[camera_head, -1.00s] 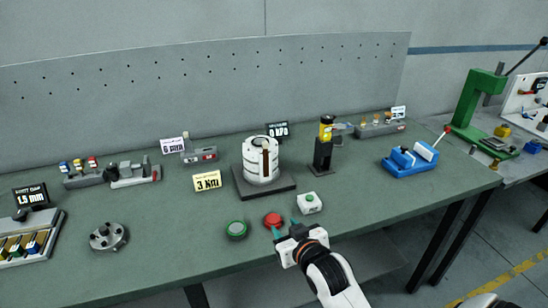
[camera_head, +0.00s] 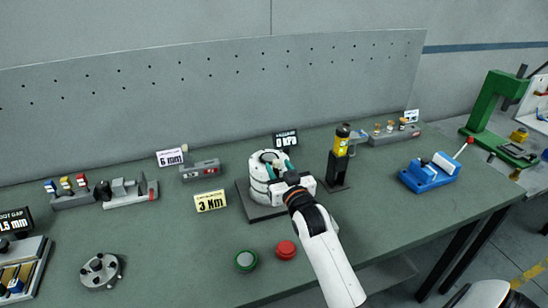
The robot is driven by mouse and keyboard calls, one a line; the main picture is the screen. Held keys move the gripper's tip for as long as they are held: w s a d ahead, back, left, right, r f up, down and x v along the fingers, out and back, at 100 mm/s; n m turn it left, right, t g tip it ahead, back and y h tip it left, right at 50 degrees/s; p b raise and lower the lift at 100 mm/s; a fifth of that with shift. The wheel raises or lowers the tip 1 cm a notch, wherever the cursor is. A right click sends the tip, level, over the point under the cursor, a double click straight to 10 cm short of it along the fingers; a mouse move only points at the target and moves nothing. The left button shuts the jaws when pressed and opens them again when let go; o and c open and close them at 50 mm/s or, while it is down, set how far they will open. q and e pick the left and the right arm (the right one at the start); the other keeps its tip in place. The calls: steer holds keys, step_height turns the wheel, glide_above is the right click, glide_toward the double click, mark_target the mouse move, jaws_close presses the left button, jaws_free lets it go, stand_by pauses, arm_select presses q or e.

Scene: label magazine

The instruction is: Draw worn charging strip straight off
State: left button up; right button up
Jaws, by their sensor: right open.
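The white cylinder (camera_head: 259,181) stands on a dark square base (camera_head: 246,203) in the middle of the bench. A dark brown strip (camera_head: 270,172) shows on its front near the top; my gripper hides most of it. My right gripper (camera_head: 283,167) is at the front right of the cylinder, with its teal fingertips at the strip. It is open. I cannot tell whether the fingers touch the strip. My left gripper is not in view.
A black and yellow tool stand (camera_head: 339,160) is close to the right of my gripper. A blue vise (camera_head: 429,173) stands further right. Green (camera_head: 246,261) and red (camera_head: 286,250) buttons are in front.

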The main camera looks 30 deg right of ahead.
mark_target(275, 161)
steer(key=x, duration=0.4)
steer(key=shift+w+r+p, duration=0.1)
steer(key=shift+w+p, duration=0.1)
steer(key=shift+p, duration=0.1)
steer(key=shift+w+d, duration=0.1)
steer(key=shift+w, duration=0.25)
jaws_close()
steer(key=c, duration=0.7)
jaws_free()
steer(key=shift+c, duration=0.9)
step_height(275, 161, up, 10)
steer(key=p, duration=1)
steer(key=shift+r, duration=0.2)
